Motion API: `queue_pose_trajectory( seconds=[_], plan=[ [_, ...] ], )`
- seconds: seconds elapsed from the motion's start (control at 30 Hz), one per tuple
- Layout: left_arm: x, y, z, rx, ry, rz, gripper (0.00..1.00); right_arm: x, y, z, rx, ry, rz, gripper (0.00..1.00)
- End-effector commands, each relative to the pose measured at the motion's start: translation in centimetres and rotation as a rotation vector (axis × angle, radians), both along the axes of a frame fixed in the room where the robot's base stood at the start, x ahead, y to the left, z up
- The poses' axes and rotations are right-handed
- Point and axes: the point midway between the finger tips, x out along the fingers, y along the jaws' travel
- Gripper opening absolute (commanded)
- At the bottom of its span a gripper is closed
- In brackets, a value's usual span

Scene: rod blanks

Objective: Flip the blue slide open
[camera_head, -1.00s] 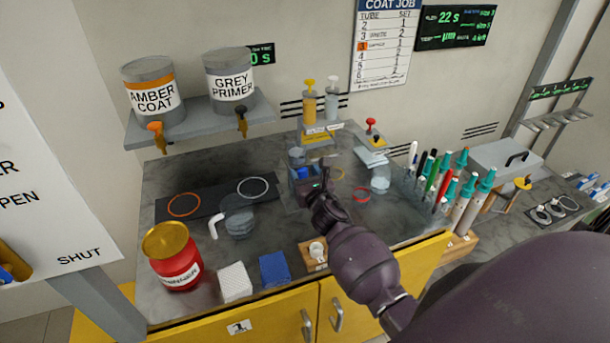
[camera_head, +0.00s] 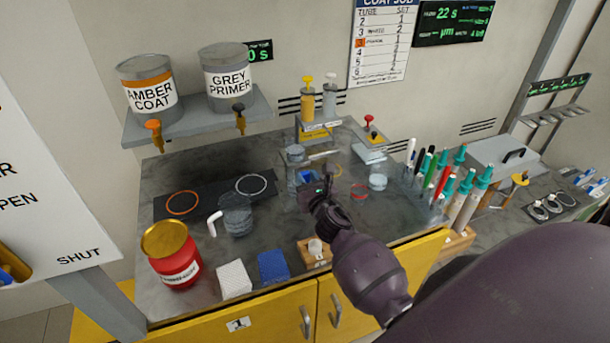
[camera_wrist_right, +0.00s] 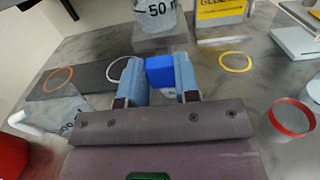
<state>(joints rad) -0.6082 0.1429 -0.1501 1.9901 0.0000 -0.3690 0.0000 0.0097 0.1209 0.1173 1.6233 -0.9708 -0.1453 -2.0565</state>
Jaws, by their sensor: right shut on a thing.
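A blue block (camera_wrist_right: 160,71) sits between the fingertips of my right gripper (camera_wrist_right: 162,84) in the wrist view. The gripper is shut on it. In the head view the right gripper (camera_head: 312,186) is over the middle of the bench, with the blue block (camera_head: 306,176) at its tip. I cannot tell whether the block is fixed to anything; its underside is hidden. A board (camera_head: 45,185) marked OPEN and SHUT stands at the left, with a yellow and blue part (camera_head: 12,265) at its edge, partly cut off. My left gripper is not in view.
A clear beaker (camera_head: 236,214) and red jar (camera_head: 177,258) stand left on the bench. A beaker (camera_wrist_right: 156,14) stands beyond the gripper. Several pens and bottles (camera_head: 450,180) crowd the right. A red ring (camera_wrist_right: 291,117) lies right of the gripper.

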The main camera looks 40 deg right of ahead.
Motion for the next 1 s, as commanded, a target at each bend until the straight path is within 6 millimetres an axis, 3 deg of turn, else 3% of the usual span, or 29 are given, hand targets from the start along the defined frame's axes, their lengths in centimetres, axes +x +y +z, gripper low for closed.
queue_pose_trajectory(
  seconds=[0.13,0.17,0.3,0.67,1.0],
  plan=[
    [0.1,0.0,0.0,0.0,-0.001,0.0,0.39,-0.1,0.0,-0.3,0.001,0.004,0.001,0.0],
    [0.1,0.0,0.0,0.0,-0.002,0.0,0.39,-0.1,0.1,-0.3,0.001,0.004,0.001,0.32],
    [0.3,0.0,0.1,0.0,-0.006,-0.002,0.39,-0.1,0.1,-0.3,0.002,0.004,0.001,0.54],
    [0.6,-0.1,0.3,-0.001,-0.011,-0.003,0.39,-0.3,0.1,-0.2,0.001,0.004,0.0,0.55],
    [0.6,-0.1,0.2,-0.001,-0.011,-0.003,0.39,-4.9,1.2,-0.4,0.001,0.006,0.0,0.55]
  ],
)
